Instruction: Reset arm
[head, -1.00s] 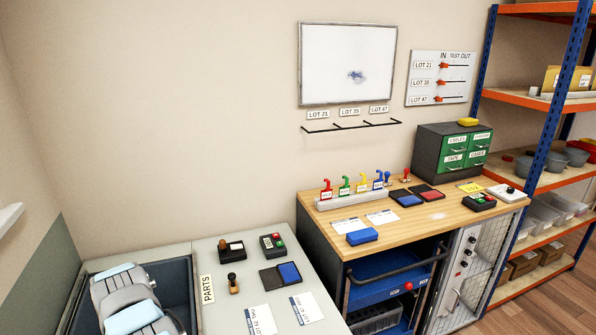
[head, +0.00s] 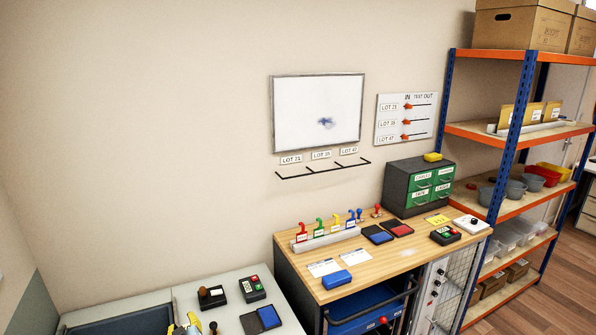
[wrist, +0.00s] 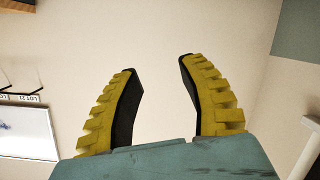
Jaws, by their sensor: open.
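My gripper (wrist: 157,75) shows in the wrist view with its two yellow ribbed, black-padded fingers spread apart and nothing between them. In the head view a small yellow and grey part of my gripper (head: 187,326) shows at the bottom edge, near the grey bench; most of my arm is out of that view.
The grey bench (head: 228,322) at lower left holds a dark stamp (head: 211,297), a keypad device (head: 252,289) and a blue ink pad (head: 268,316). The wooden workbench (head: 405,256) holds stamps, pads and a green drawer cabinet (head: 432,187). Orange-blue shelving (head: 512,133) stands at right.

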